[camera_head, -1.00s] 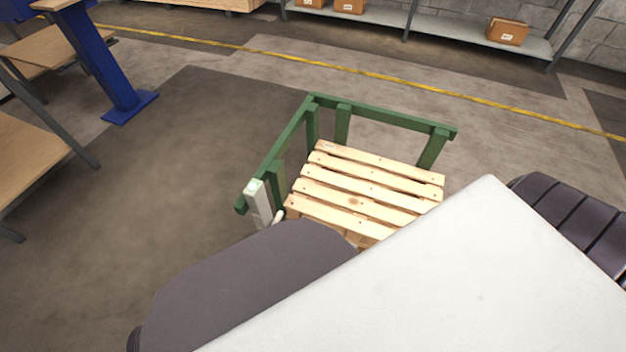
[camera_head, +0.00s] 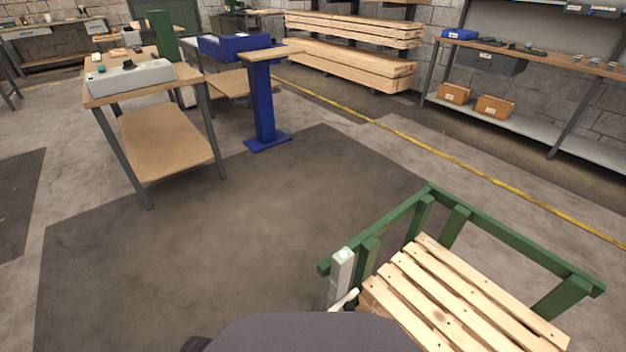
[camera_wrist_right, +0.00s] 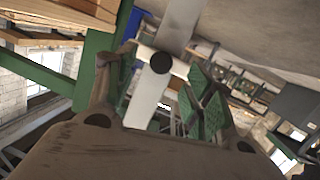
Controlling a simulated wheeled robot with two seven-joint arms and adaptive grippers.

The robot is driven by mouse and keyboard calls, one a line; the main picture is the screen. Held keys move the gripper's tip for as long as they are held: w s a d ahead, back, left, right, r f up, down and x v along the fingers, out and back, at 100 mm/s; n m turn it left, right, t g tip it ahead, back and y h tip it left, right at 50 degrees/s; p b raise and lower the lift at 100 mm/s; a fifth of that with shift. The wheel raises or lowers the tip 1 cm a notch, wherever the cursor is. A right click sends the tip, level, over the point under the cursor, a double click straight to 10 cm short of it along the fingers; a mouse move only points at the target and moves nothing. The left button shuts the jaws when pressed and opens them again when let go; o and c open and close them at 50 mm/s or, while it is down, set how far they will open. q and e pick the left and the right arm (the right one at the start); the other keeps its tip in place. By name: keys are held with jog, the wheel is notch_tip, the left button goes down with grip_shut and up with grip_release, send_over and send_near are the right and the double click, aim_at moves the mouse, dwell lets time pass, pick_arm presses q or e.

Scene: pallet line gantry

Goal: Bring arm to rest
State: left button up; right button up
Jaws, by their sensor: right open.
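My right gripper (camera_wrist_right: 163,68) shows in the right wrist view with its fingers apart. Between the fingers, as seen by the camera, is a white lever-like bar (camera_wrist_right: 146,98) with a black round end. No grip on it shows. In the head view a grey post (camera_head: 341,275) with a pale green top stands at the near left corner of the green frame (camera_head: 515,240). A short pale handle (camera_head: 345,300) sticks out beside it. My own dark arm link covers the bottom middle, so the right gripper is mostly hidden there. My left gripper is not in view.
A wooden pallet (camera_head: 470,300) lies inside the green frame. A workbench (camera_head: 150,85) with a grey box and a blue pedestal (camera_head: 262,100) stand at the left and back. Shelving with cartons (camera_head: 494,106) is along the back wall. The dark floor between is clear.

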aim_at(351, 312)
jog(key=shift+w+a+r+m+g+h, duration=0.25)
jog(key=shift+a+r+m+g+h, duration=0.1)
jog(key=shift+a+r+m+h, duration=0.15)
jog(key=shift+w+a+r+m+g+h, duration=0.25)
jog(key=shift+a+r+m+g+h, duration=0.15)
jog(key=shift+a+h, duration=0.15)
jog(key=shift+s+a+r+m+g+h, duration=0.1)
jog(key=shift+a+r+m+g+h, duration=0.2)
jog(key=shift+r+m+g+h, duration=0.3)
pick_arm(q)
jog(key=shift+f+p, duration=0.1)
jog(key=shift+p, duration=0.25)
pick_arm(e)
jog(key=s+r+m+g, duration=0.1)
jog(key=s+r+g, duration=0.5)
jog(key=r, duration=0.5)
jog(key=s+h, duration=0.1)
jog(key=s, duration=0.1)
jog(key=shift+s+a+m, duration=0.2)
jog(key=shift+s+m, duration=0.15)
jog(key=shift+m, duration=0.05)
pick_arm(q)
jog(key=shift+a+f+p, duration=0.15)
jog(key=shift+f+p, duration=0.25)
jog(key=shift+p, duration=0.7)
pick_arm(e)
jog(key=shift+d+f, duration=0.15)
jog(key=shift+f, duration=0.25)
